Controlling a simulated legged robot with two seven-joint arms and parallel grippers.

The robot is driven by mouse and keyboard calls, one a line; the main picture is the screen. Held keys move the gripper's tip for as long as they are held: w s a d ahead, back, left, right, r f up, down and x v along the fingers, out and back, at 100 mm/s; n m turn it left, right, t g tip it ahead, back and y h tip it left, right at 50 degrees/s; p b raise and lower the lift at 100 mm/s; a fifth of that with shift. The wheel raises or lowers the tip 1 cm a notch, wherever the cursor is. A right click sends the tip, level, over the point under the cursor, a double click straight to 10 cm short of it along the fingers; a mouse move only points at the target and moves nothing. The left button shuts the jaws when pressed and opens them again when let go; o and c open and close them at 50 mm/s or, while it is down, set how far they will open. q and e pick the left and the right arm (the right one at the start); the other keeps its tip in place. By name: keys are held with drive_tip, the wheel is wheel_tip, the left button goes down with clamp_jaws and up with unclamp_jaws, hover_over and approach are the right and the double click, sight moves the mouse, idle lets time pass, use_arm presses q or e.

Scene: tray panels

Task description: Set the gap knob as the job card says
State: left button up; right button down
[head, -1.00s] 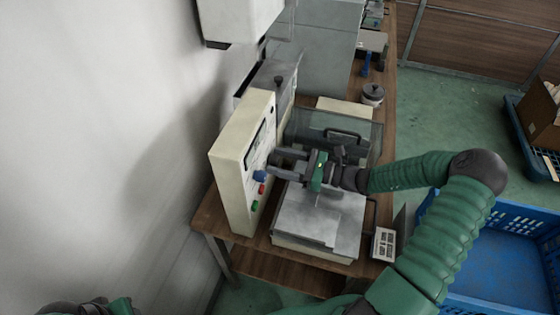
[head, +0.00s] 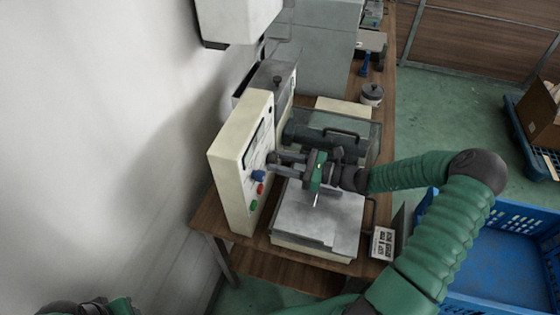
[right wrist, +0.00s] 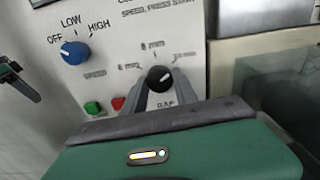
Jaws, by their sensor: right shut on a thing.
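The black gap knob (right wrist: 160,78) is on the cream panel (head: 228,178), under millimetre marks. Its white pointer line tilts up and right, towards the rightmost mark. My right gripper (head: 273,163) reaches the panel from the right; in the right wrist view its two fingers (right wrist: 162,92) are shut on the knob's sides. In the head view the gripper hides the knob. The job card (head: 383,243) stands at the table's right edge; its print is too small to read surely. Part of my left arm shows at the bottom left of the head view, its jaws unclear.
The blue speed knob (right wrist: 75,53) is left of the gap knob, its pointer towards OFF. Green (right wrist: 93,108) and red (right wrist: 118,103) buttons sit below. A grey-topped machine (head: 318,220) lies under my right arm. A blue crate (head: 500,265) is on the right.

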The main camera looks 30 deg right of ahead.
drive_tip(key=shift+n, duration=0.3)
drive_tip(key=shift+w+d+r+n+p, duration=0.1)
drive_tip(key=shift+n+p, duration=0.35)
drive_tip(key=shift+n, duration=0.55)
drive_tip(key=n, duration=0.2)
drive_tip(key=shift+n+p, duration=0.3)
drive_tip(key=n, duration=0.3)
drive_tip(key=shift+n, duration=0.3)
drive_tip(key=n, duration=0.2)
drive_tip(key=shift+n, duration=0.4)
drive_tip(key=n, duration=0.3)
drive_tip(key=shift+n, duration=0.3)
drive_tip(key=n, duration=0.2)
drive_tip(key=shift+n, duration=0.4)
drive_tip(key=n+b, duration=0.1)
drive_tip(key=n, duration=0.4)
drive_tip(key=shift+n, duration=0.3)
drive_tip(key=shift+f, duration=0.2)
